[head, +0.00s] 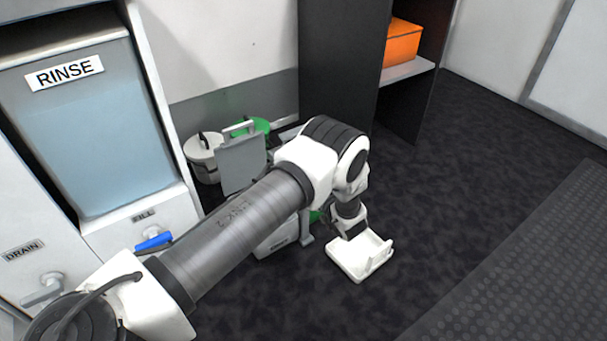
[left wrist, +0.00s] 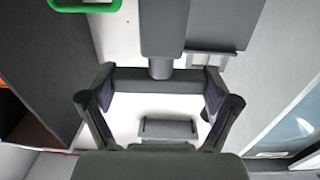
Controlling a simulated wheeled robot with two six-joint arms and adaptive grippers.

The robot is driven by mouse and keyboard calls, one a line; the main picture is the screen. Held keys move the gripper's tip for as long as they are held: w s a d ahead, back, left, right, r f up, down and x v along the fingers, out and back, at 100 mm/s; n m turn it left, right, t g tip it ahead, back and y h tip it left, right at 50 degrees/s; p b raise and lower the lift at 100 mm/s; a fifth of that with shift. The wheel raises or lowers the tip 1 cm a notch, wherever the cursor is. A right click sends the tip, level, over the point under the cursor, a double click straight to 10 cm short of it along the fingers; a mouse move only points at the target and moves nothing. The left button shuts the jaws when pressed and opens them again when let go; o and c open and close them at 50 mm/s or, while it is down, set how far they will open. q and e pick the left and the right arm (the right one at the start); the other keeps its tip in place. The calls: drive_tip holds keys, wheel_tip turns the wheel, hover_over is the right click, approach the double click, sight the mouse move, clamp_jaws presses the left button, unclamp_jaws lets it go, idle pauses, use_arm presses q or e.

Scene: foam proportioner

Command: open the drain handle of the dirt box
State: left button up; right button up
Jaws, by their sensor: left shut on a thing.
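In the left wrist view my left gripper (left wrist: 158,95) has one finger at each end of a short grey crossbar (left wrist: 140,80). The gripper is shut on this bar. A round grey stem (left wrist: 160,67) joins the bar to a grey block (left wrist: 166,25). I cannot tell for sure that the bar is the dirt box's drain handle. In the head view my left arm reaches across the middle, and its fingers cannot be made out. A light grey box (head: 275,240) stands partly behind the arm. My right gripper is not in view.
A rinse tank (head: 95,130) and a blue fill handle (head: 153,241) are at the left, with a grey handle (head: 42,290) under a DRAIN label. A lidded bucket (head: 204,155) stands by the wall. A white tray-like piece (head: 350,265) is below the arm's end.

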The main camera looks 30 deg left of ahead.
use_arm(q)
drive_tip(key=shift+g, duration=0.3)
drive_tip(key=o, duration=0.9)
drive_tip(key=v, duration=1.2)
drive_tip(key=shift+w+f, duration=0.15)
